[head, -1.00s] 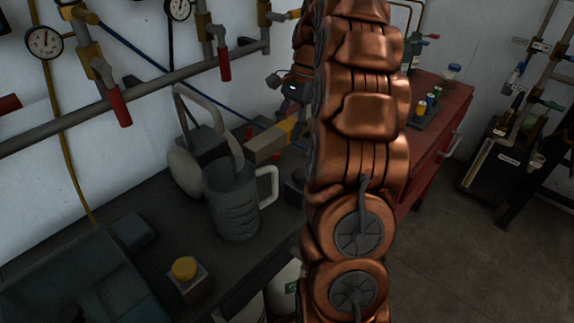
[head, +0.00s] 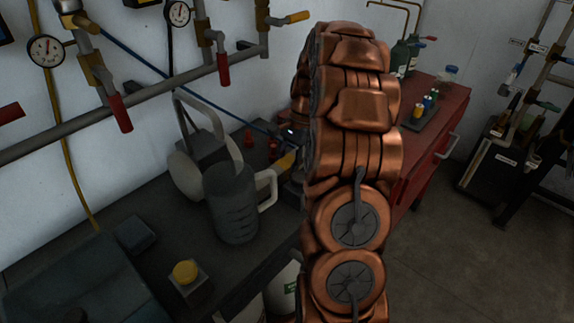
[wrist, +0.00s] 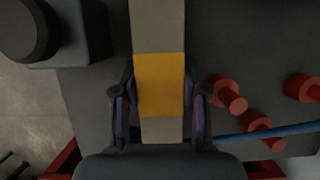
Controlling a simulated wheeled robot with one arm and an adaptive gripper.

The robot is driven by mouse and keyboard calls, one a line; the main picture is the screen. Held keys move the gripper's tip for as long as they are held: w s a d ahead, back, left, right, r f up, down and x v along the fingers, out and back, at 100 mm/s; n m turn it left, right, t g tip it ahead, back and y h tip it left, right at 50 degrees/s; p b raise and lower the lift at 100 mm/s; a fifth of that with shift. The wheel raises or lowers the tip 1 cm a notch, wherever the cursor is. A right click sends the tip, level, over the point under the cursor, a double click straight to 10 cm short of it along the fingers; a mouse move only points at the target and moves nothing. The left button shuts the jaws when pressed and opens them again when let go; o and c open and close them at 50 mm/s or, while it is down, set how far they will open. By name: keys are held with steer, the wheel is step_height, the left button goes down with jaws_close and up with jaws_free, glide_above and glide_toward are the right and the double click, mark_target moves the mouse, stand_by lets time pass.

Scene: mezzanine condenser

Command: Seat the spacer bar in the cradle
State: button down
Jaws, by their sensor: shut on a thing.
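The spacer bar (wrist: 158,28) is pale beige with a yellow band. In the wrist view it runs from the top edge down between the fingers of my gripper (wrist: 160,94), which is shut on it at the yellow band. In the head view only the yellow part of the bar (head: 287,161) shows clearly, low over the bench beside the mug handle; the rest is hidden by the mug and my arm. I cannot clearly make out the cradle. Several red pegs (wrist: 230,94) stand right of the bar in the wrist view, apart from it.
A grey mug (head: 232,205) stands close to the bar. Behind it is a headset-like object (head: 187,172). A block with a yellow knob (head: 187,277) sits near the bench front. A blue cable (wrist: 270,132) crosses near the pegs. A dark block with a round knob (wrist: 36,30) is left of the bar.

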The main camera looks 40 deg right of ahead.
steer(key=shift+f, duration=0.4)
steer(key=shift+f, duration=0.15)
steer(key=c, duration=0.9)
jaws_free()
